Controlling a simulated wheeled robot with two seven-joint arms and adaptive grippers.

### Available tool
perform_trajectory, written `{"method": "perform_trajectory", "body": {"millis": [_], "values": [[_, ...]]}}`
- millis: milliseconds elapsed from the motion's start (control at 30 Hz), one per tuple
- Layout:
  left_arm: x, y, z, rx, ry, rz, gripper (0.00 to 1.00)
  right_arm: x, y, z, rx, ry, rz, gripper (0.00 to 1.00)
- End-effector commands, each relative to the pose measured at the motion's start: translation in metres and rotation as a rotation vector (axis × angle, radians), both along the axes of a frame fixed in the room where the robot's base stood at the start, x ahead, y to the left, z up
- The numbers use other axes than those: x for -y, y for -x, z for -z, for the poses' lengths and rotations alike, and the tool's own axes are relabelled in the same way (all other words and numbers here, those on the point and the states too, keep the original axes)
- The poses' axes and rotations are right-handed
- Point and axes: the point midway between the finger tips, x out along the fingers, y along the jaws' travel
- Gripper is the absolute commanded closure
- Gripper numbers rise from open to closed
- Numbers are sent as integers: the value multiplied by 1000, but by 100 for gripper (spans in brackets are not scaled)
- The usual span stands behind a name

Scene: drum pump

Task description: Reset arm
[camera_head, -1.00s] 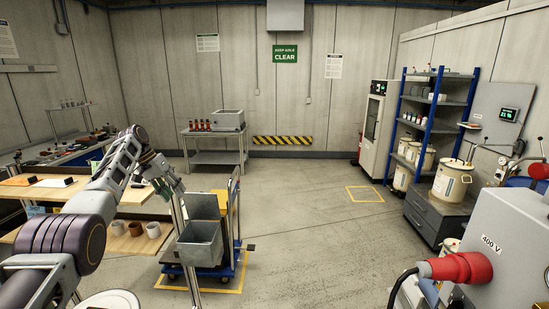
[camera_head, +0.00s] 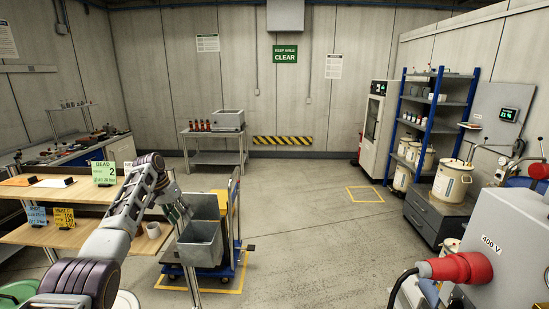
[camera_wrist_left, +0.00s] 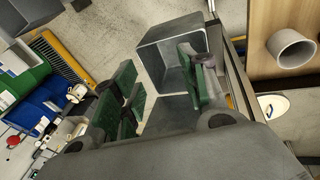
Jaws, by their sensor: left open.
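My left arm comes in from the lower left in the head view. My left gripper (camera_head: 183,213) is at the end of it, in front of the grey bins on the cart. In the left wrist view the green-padded fingers (camera_wrist_left: 160,90) stand apart with nothing between them. A grey metal bin (camera_wrist_left: 168,58) lies beyond the fingers. In the head view this bin (camera_head: 201,246) hangs at the front of the cart. My right gripper is not in view.
A wooden shelf unit (camera_head: 50,236) with number cards stands at the left. A blue cart (camera_head: 232,262) stands on a yellow floor outline. A red 400 V plug (camera_head: 455,267) and grey cabinet are close at the lower right. The middle floor is clear.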

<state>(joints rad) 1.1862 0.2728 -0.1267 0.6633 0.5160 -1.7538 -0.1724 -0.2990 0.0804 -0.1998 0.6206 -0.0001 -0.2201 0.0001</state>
Motion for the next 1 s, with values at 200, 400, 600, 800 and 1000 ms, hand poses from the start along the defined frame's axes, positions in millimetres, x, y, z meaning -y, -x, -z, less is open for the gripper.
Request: {"method": "perform_trajectory", "body": {"millis": [200,400,600,800,1000], "values": [[9,11,42,2,-49,14,57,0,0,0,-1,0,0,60],[18,25,76,6,-89,26,57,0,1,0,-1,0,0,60],[28,42,108,11,-123,40,57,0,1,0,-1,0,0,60],[38,62,137,20,-152,54,57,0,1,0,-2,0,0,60],[48,85,164,29,-179,67,57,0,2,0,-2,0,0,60]]}}
